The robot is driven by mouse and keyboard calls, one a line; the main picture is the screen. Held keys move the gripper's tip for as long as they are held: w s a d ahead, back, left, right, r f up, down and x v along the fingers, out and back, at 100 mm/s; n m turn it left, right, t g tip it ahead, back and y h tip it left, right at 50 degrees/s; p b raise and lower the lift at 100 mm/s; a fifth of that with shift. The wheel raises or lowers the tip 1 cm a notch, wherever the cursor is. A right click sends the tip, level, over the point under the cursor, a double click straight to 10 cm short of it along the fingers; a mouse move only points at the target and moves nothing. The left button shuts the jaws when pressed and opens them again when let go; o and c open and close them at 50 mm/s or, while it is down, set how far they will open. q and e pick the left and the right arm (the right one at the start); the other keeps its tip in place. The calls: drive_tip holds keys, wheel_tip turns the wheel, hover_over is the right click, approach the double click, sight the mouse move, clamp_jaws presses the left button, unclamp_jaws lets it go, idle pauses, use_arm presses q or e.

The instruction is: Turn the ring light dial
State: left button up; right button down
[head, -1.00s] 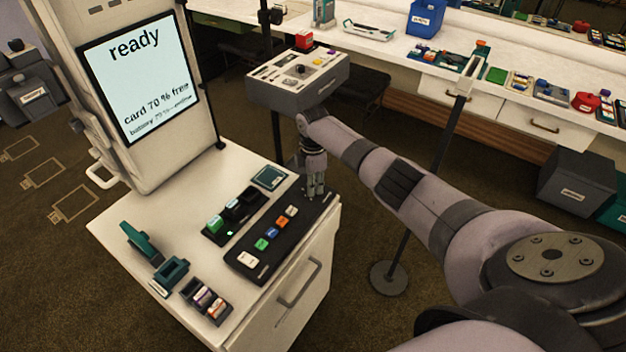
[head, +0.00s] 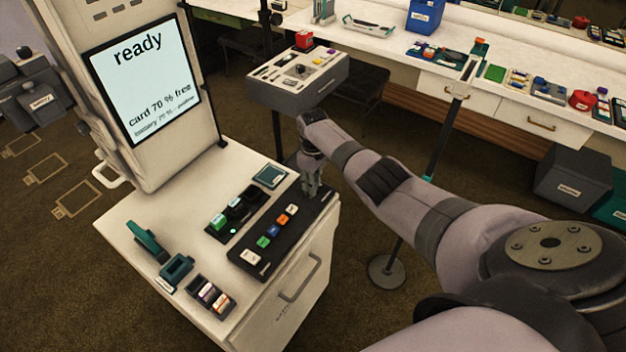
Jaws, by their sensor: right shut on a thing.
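A long black control panel (head: 262,257) lies along the right edge of the white cabinet top, with a row of coloured buttons. My right gripper (head: 312,190) points down at the panel's far end, past the orange and white buttons. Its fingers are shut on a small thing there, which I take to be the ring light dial. The fingers hide the dial, so its marking and angle cannot be read. My left gripper is not in view.
A white kiosk screen (head: 143,85) reading "ready" stands at the back left of the cabinet top (head: 160,215). A black charger strip (head: 238,212) lies beside the panel. A grey control box (head: 297,80) on a stand is behind my right wrist.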

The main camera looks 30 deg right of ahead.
drive_tip(key=m+p, duration=0.1)
drive_tip(key=m, duration=0.3)
drive_tip(key=shift+m, duration=2.1)
drive_tip(key=c, duration=1.3)
unclamp_jaws()
drive_tip(key=shift+c, duration=0.2)
drive_tip(key=shift+r, duration=0.1)
wheel_tip(320, 180, up, 12)
